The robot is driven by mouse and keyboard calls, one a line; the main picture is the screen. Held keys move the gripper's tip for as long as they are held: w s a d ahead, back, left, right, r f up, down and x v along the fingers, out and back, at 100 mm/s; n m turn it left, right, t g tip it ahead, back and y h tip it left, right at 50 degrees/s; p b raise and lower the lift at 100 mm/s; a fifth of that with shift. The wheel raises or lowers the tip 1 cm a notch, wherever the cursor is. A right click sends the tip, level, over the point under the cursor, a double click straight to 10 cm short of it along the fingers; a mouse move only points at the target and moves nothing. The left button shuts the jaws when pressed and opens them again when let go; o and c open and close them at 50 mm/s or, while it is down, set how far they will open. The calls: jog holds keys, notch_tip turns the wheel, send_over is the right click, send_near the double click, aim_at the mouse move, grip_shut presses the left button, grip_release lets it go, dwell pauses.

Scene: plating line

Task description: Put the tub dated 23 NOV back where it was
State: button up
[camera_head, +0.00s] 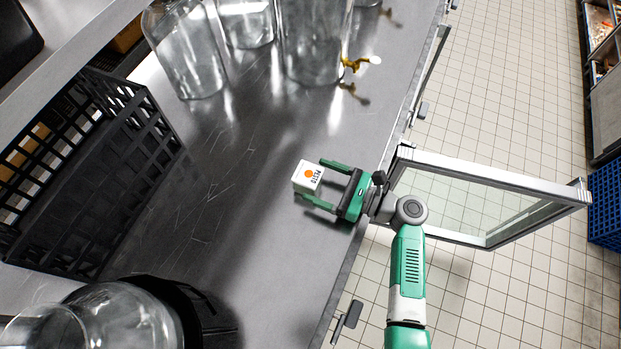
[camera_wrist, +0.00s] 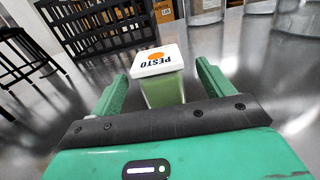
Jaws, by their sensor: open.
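A small tub with a white lid marked PESTO and an orange dot (camera_head: 308,175) stands upright on the steel counter (camera_head: 262,240). It also shows in the wrist view (camera_wrist: 162,78), where its side looks green. No date can be read on it in either view. My gripper (camera_head: 318,182) is open at the tub. Its green fingers lie on either side of the tub's near part, with a gap visible on each side in the wrist view. No other tub is in view.
A glass door (camera_head: 490,195) stands open from the counter's front, beside my arm. Large glass jars, one with a brass tap (camera_head: 355,64), stand at the back. A black crate (camera_head: 130,110) is on the left, and glassware (camera_head: 130,315) at the lower left. The mid-counter is clear.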

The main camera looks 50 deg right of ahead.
aim_at(301, 171)
jog(key=x, duration=0.5)
jog(key=shift+w+a+b, duration=0.15)
jog(key=shift+w+b, duration=0.1)
jog(key=shift+b, duration=0.15)
jog(key=c, duration=1.3)
jog(key=shift+o, duration=0.2)
jog(key=shift+r+p, duration=0.3)
jog(key=shift+r, duration=0.35)
notch_tip(301, 171, up, 2)
jog(key=shift+r+p, duration=0.25)
jog(key=shift+p, duration=0.25)
jog(key=s+a+p, duration=0.1)
jog(key=s+a, duration=0.3)
jog(key=s, duration=0.3)
jog(key=s+a+r+p, duration=0.1)
jog(key=s+a, duration=0.3)
jog(key=s, duration=0.3)
jog(key=shift+p, duration=0.35)
